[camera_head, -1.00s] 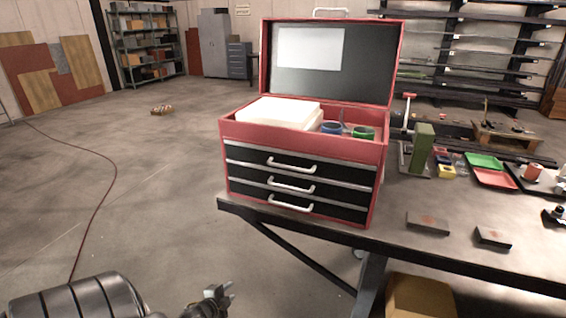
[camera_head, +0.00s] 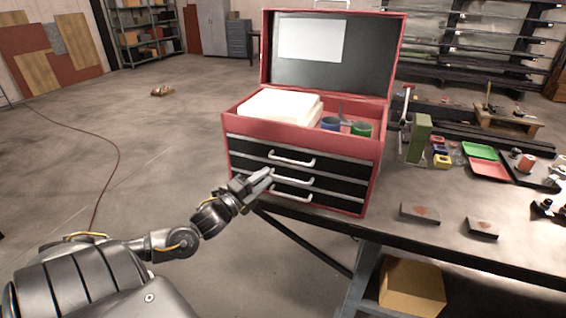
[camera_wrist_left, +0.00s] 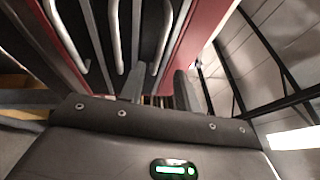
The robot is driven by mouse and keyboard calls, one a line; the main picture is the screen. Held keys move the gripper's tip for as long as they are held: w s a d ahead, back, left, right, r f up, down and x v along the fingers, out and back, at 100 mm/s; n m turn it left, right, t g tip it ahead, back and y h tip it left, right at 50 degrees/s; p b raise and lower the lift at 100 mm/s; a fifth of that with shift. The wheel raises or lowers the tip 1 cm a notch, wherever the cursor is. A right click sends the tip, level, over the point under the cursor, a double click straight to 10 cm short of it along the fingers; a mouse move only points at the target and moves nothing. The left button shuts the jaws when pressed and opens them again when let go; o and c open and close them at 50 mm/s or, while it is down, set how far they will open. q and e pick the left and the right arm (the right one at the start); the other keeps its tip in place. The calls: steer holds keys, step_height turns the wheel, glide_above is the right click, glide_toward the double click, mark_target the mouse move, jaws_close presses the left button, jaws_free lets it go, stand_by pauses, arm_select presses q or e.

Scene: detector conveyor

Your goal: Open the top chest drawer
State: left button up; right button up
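The red tool chest (camera_head: 240,128) stands on the workbench with its lid up. Its black drawers are shut. The top chest drawer (camera_head: 248,153) has a pale bar handle (camera_head: 291,160), which seems to be the rightmost handle in the left wrist view (camera_wrist_left: 161,45). My left gripper (camera_head: 266,176) is in front of the chest, at the left ends of the handles, and overlaps the middle handle in the head view. In the left wrist view its fingers (camera_wrist_left: 160,90) are apart and empty, roughly in line with that rightmost handle. Contact is not visible. My right gripper is out of view.
The workbench (camera_head: 450,250) carries a green block-like tool (camera_head: 419,140), a green tray (camera_head: 480,151), a red tray (camera_head: 490,170) and small dark plates (camera_head: 420,214). A cardboard box (camera_head: 412,287) sits below. The floor left of the chest is open.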

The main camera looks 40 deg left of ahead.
mark_target(285, 161)
arm_select(q)
steer(key=w, duration=0.2)
steer(key=w+r+p, duration=0.1)
steer(key=w, duration=0.2)
steer(key=w+p, duration=0.1)
steer(key=w, duration=0.1)
steer(key=shift+w+d+r, duration=0.2)
steer(key=shift+w+r, duration=0.05)
steer(key=shift+w, duration=0.1)
steer(key=shift+w+p, duration=0.3)
steer(key=shift+w, duration=0.1)
jaws_close()
steer(key=shift+d, duration=0.1)
